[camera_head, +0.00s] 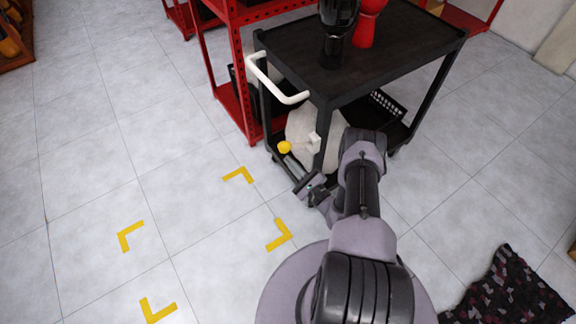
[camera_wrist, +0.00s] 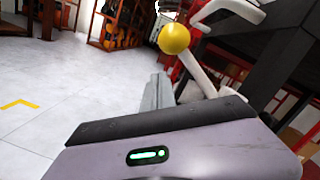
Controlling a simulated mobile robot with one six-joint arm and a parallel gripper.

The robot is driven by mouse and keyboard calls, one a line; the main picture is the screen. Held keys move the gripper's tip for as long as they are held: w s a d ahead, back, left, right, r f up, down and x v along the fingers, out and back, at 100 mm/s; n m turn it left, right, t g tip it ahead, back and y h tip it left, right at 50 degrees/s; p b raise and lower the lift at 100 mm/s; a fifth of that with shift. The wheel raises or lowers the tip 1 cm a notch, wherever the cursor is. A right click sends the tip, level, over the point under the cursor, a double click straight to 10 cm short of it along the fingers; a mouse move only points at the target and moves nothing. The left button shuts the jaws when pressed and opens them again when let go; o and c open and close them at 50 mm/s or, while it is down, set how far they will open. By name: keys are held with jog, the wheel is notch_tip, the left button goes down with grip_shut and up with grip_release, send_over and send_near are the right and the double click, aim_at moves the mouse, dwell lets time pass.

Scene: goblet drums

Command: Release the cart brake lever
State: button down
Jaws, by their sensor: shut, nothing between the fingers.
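The brake lever is a pale rod (camera_wrist: 192,65) with a yellow ball knob (camera_wrist: 174,38), tilted in the wrist view. In the head view its knob (camera_head: 285,147) shows low at the near left corner of the black cart (camera_head: 415,47). My gripper (camera_head: 291,163) is low beside the cart, its fingertips close to the knob. In the wrist view the grey fingers (camera_wrist: 157,92) are together and empty, left of the rod and below the knob. I cannot tell whether they touch the lever. The rod's lower end is hidden behind my gripper.
The cart has a white push handle (camera_head: 263,80) and carries a black drum (camera_head: 336,35) and a red drum (camera_head: 369,22). A red rack (camera_head: 233,75) stands behind it. Yellow corner marks (camera_head: 131,236) lie on open floor at left. A dark patterned cloth (camera_head: 508,291) lies lower right.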

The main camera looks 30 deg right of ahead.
notch_tip(320, 180, down, 5)
jog(key=d+b, duration=0.2)
jog(key=b, duration=0.4)
jog(key=s+p, duration=0.5)
jog(key=s, duration=0.5)
jog(key=shift+s+d, duration=0.15)
jog(key=shift+s, duration=0.05)
jog(key=shift+r, duration=0.15)
